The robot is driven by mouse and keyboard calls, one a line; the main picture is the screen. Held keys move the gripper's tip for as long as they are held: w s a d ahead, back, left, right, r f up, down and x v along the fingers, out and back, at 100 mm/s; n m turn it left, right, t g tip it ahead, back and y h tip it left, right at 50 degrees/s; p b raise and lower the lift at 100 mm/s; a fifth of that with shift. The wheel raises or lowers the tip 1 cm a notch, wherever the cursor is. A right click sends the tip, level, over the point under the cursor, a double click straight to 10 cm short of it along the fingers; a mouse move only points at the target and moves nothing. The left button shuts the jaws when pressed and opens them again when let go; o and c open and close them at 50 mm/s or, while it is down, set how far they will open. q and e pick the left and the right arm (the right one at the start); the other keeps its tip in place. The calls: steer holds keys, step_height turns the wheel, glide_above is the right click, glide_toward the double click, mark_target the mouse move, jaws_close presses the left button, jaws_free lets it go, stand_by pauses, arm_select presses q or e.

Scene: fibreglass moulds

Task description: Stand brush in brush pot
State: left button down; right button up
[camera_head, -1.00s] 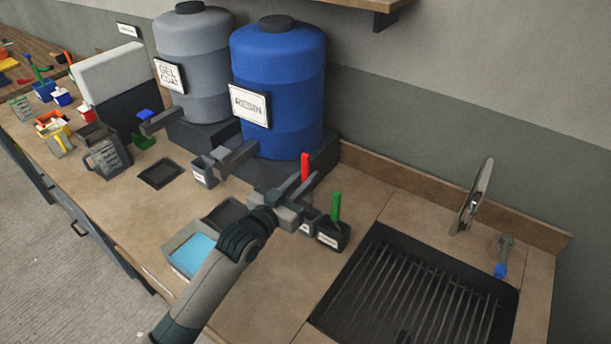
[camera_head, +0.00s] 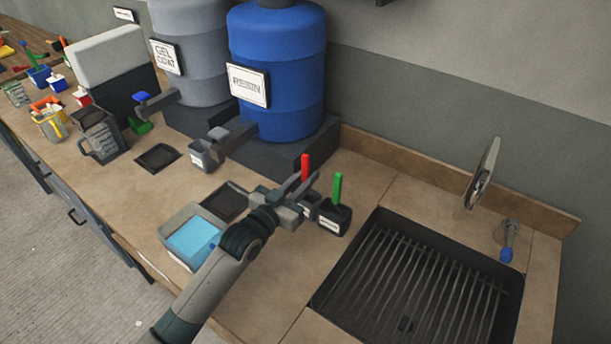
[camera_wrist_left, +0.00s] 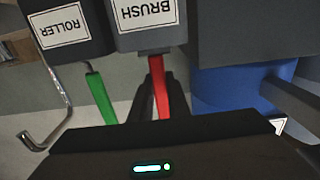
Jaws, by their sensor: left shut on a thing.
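The brush shows as a red handle (camera_head: 305,166), upright in the jaws of my left gripper (camera_head: 298,190). In the left wrist view, which is upside down, the red handle (camera_wrist_left: 165,92) runs between the dark fingers to the rim of the grey pot labelled BRUSH (camera_wrist_left: 150,22). In the head view, this brush pot (camera_head: 309,210) is partly hidden by my gripper. The brush's lower end is hidden, so I cannot tell how deep it sits. My right gripper is out of view.
The roller pot (camera_head: 334,222) with a green handle (camera_head: 337,187) stands close to the right. A sink with a ribbed grate (camera_head: 415,285) lies beyond it. A blue resin drum (camera_head: 280,60) is behind, and a tray with blue liquid (camera_head: 193,240) is to the left.

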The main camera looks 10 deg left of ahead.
arm_select(q)
steer(key=shift+f, duration=0.25)
steer(key=c, duration=1.6)
jaws_free()
steer(key=shift+s, duration=0.15)
steer(key=b+v, duration=0.5)
steer(key=v, duration=1.2)
steer(key=shift+a, duration=0.1)
